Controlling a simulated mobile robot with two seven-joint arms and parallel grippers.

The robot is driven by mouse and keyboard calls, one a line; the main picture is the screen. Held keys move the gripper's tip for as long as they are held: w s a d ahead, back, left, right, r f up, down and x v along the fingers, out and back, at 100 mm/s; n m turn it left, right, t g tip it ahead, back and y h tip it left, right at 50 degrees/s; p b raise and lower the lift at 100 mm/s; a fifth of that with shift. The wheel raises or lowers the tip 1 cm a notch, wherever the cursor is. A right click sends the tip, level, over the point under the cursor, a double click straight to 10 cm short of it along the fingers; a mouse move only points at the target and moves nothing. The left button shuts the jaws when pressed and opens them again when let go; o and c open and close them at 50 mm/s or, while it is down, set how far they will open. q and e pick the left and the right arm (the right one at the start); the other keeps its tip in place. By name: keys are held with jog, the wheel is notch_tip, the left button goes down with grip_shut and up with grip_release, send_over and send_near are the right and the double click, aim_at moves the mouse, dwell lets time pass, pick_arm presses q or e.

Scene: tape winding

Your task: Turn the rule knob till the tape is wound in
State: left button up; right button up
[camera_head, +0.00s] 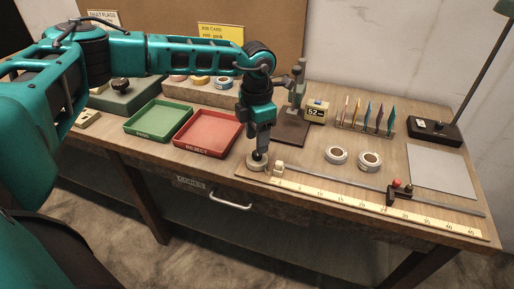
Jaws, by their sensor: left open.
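The rule (340,202) is a long board along the table's front edge, with a pale numbered scale and a grey metal strip (340,181) beside it. The round pale knob (253,165) is at its left end, partly covered by my gripper. My left gripper (259,154) points straight down at the knob, with its jaws open. The fingertips are too small to tell whether they touch the knob. A small pale block (279,168) is just right of the knob. A dark slider with a red top (398,187) sits farther right on the rule. My right gripper is not in view.
A green tray (158,121) and a red tray (208,133) lie left of the gripper. Two tape rolls (336,155) (369,161) lie behind the rule. A box marked 52 (316,110), a card rack (365,127) and a lamp base (434,131) stand behind. A grey sheet (442,170) lies at right.

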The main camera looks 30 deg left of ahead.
aim_at(257, 158)
pick_arm(q)
jog(key=shift+f, duration=2.15)
jog(key=shift+c, duration=0.2)
grip_shut()
jog(key=shift+m, duration=0.4)
